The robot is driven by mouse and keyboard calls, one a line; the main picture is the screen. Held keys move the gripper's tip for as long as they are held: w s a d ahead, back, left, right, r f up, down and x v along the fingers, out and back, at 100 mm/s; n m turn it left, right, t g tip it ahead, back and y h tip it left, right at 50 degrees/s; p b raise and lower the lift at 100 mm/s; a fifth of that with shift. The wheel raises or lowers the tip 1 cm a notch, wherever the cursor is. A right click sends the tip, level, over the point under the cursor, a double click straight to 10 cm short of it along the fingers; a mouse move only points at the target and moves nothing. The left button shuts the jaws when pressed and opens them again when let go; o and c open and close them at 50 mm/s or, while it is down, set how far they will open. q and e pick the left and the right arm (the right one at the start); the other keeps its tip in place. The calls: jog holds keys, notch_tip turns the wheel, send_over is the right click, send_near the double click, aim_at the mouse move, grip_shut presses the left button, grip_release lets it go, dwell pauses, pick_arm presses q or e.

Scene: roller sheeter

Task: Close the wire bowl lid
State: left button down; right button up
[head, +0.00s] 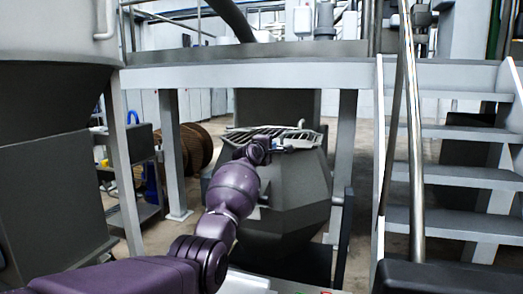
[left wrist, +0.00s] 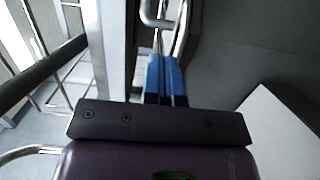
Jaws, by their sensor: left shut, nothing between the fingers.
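The wire lid (head: 240,133) lies nearly flat across the top of the dark grey mixer bowl (head: 300,190), which stands under the platform. Its bars run over the opening; my arm hides part of it, and I cannot tell whether it sits fully down. My left gripper (head: 297,143) reaches to the bowl's top at the lid's near side. In the left wrist view its blue-padded fingers (left wrist: 165,60) are together with nothing between them. A bent shiny metal bar (left wrist: 160,20) shows just beyond the fingertips; I cannot tell whether they touch. My right gripper is out of view.
A grey platform beam (head: 260,76) spans above the bowl. Metal stairs (head: 450,175) with a handrail (head: 413,150) stand right. A large dark vessel (head: 50,110) is on the left, with a shelf cart (head: 145,211) and a brown reel (head: 197,148) behind it.

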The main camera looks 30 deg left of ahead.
pick_arm(q)
jog(key=s, duration=0.6)
jog(key=shift+b, duration=0.35)
jog(key=shift+s, duration=0.15)
